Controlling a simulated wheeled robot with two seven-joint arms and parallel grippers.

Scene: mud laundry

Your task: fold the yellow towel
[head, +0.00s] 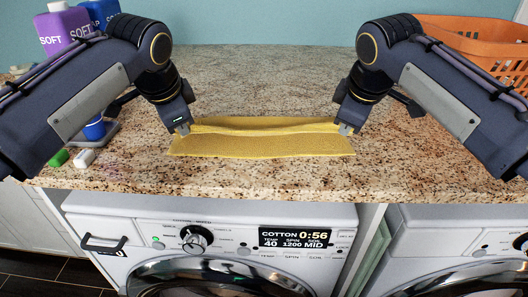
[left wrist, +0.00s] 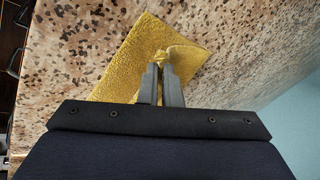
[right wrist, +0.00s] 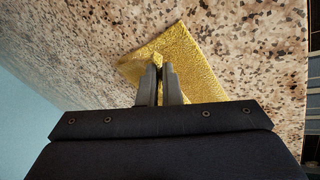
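The yellow towel (head: 262,145) lies on the speckled countertop as a wide, flat strip. Its upper layer is raised in a ridge along the far side, between my two grippers. My left gripper (head: 184,130) is at the towel's left end, with its fingers closed on the cloth; in the left wrist view the towel (left wrist: 125,72) bunches at the fingertips (left wrist: 162,72). My right gripper (head: 345,129) is at the right end, its fingers close together on the cloth; the towel (right wrist: 190,55) also shows around its fingertips (right wrist: 158,75) in the right wrist view.
An orange basket (head: 480,42) stands at the back right. A purple bottle (head: 62,28) and blue containers (head: 98,12) stand at the back left. A blue cup (head: 95,128) and small green (head: 57,158) and white (head: 84,158) items lie at left. The counter's front edge runs above a washing machine (head: 215,240).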

